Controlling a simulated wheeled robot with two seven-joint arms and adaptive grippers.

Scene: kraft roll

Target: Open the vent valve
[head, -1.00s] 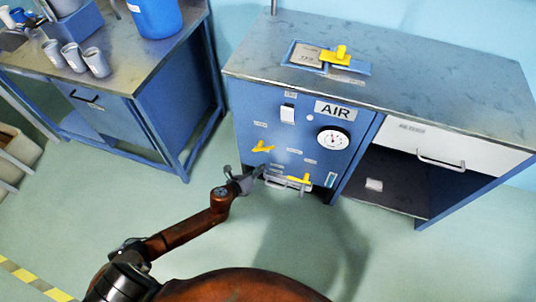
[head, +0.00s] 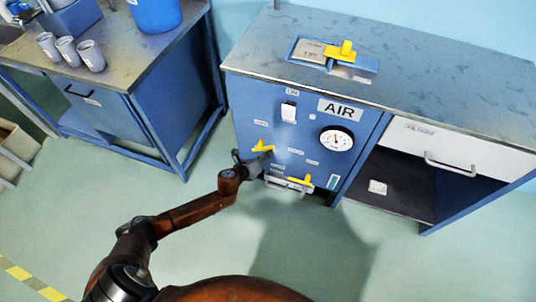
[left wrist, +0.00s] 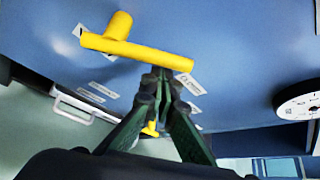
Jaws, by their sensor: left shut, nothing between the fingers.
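A blue panel (head: 245,116) carries two yellow lever handles. The upper lever (head: 262,146) is on the left of the panel; the lower lever (head: 301,181) is near its bottom edge. Their small labels cannot be read, so I cannot tell which is the vent valve. My left gripper (head: 264,160) is shut and empty, just below the upper lever. In the left wrist view, the upper lever (left wrist: 135,52) lies across the picture, with the closed fingertips (left wrist: 160,72) at its right end. I cannot tell if they touch. The lower lever (left wrist: 151,129) shows partly behind the fingers.
A white gauge (head: 335,139), an AIR sign (head: 340,109) and a white switch (head: 289,112) are on the panel. Another yellow handle (head: 346,49) sits on the bench top (head: 440,98). A white drawer (head: 462,146) is at right. Floor in front is clear.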

